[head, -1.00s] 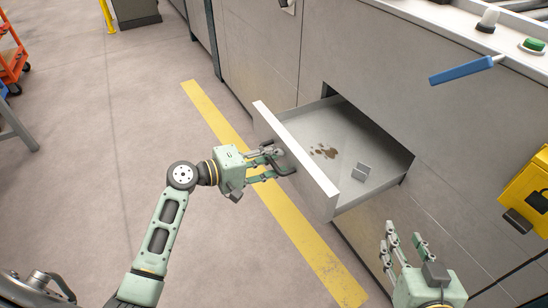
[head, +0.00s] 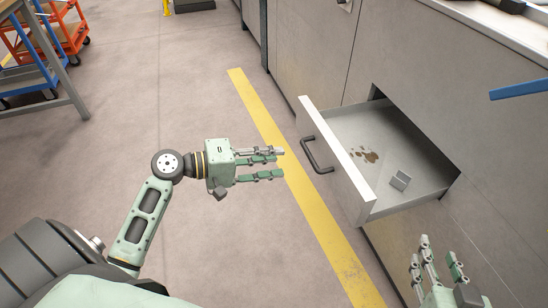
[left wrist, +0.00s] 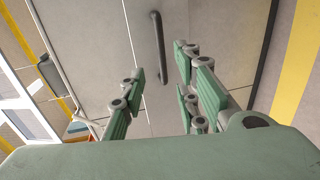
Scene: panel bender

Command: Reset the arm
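My left gripper (head: 268,164) is open and empty over the floor, to the left of the drawer's dark handle (head: 317,155) and apart from it. In the left wrist view, the handle (left wrist: 159,48) shows beyond and between the spread fingers (left wrist: 158,92). The grey drawer (head: 345,168) is pulled out of the machine front. My right gripper (head: 437,257) is at the lower right of the head view, with its fingers spread and nothing between them.
Inside the drawer are a small grey metal piece (head: 400,180) and brown stains (head: 366,155). A yellow floor line (head: 262,112) runs beside the machine (head: 310,50). A blue lever (head: 520,89) juts in at right. Carts and a table stand upper left. Floor at left is clear.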

